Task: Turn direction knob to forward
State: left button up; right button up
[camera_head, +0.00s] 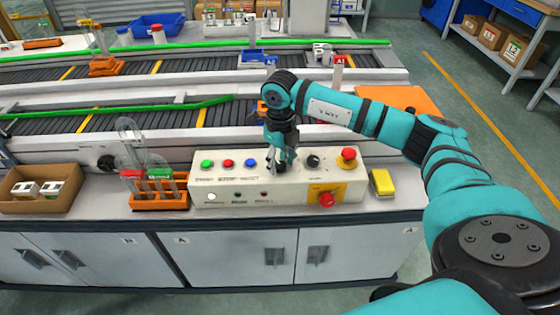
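The cream control panel (230,185) stands on the near edge of the bench. It has green, red and blue buttons at its left. A black knob (313,161) shows uncovered to the right of my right gripper. My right gripper (281,168) points down at the panel's top face, between the blue button (249,162) and that knob. Its fingers cover the spot below them, so a knob there is mostly hidden. I cannot tell whether the fingers are closed or which knob is the direction knob. My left gripper is not in view.
A red emergency button (348,154) and a lower red knob (326,199) sit at the panel's right. A yellow block (382,183) lies beside it. An orange rack (158,201) with tubes stands to its left, then a cardboard box (40,200). Conveyors (210,118) run behind.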

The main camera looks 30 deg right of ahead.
aim_at(280, 164)
jog(key=shift+o, duration=0.6)
jog(key=shift+f, duration=0.1)
notch_tip(280, 164, up, 12)
dwell(0.4)
